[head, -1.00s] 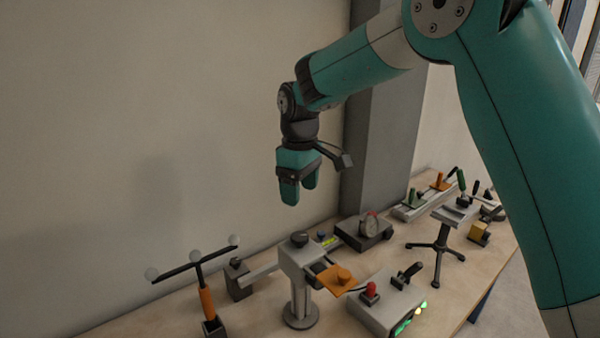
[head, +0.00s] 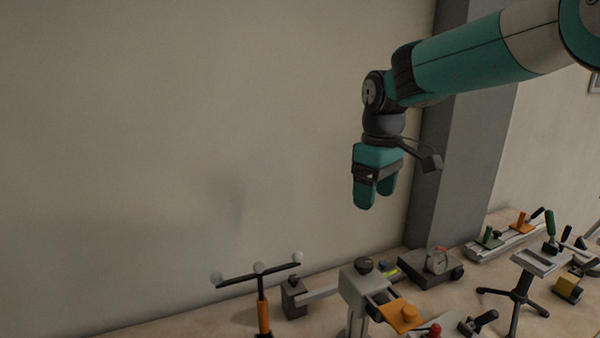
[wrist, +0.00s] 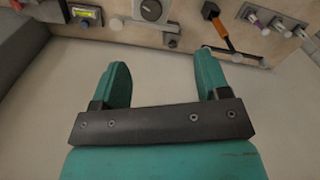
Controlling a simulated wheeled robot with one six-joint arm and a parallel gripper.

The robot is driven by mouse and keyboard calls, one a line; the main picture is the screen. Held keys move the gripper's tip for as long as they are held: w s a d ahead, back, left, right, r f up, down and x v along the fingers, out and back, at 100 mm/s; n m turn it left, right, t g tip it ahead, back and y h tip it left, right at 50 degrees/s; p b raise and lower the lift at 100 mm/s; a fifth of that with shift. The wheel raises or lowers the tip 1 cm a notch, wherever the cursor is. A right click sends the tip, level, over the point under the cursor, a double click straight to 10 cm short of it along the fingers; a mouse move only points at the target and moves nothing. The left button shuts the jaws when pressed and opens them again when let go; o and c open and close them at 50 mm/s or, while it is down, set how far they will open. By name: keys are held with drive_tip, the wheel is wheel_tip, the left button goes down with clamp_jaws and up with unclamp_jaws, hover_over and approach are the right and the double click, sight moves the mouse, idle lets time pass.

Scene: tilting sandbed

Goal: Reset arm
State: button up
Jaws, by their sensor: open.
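My gripper (head: 376,192) hangs from my teal arm, pointing down, in the upper right of the head view. It is above the back of the table and in front of the wall. In the wrist view my gripper (wrist: 165,85) shows its two teal fingers spread apart with nothing between them. It touches nothing on the table.
A grey pillar (head: 465,130) stands behind my arm. Air around my gripper is free.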

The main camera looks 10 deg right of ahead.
drive_tip(key=s+a+f+y, duration=0.2)
drive_tip(key=s, duration=1.2)
drive_tip(key=s+a+f+m+y+b, duration=0.1)
drive_tip(key=s+a+f+y, duration=0.1)
drive_tip(key=s, duration=1.2)
drive_tip(key=shift+s, duration=0.35)
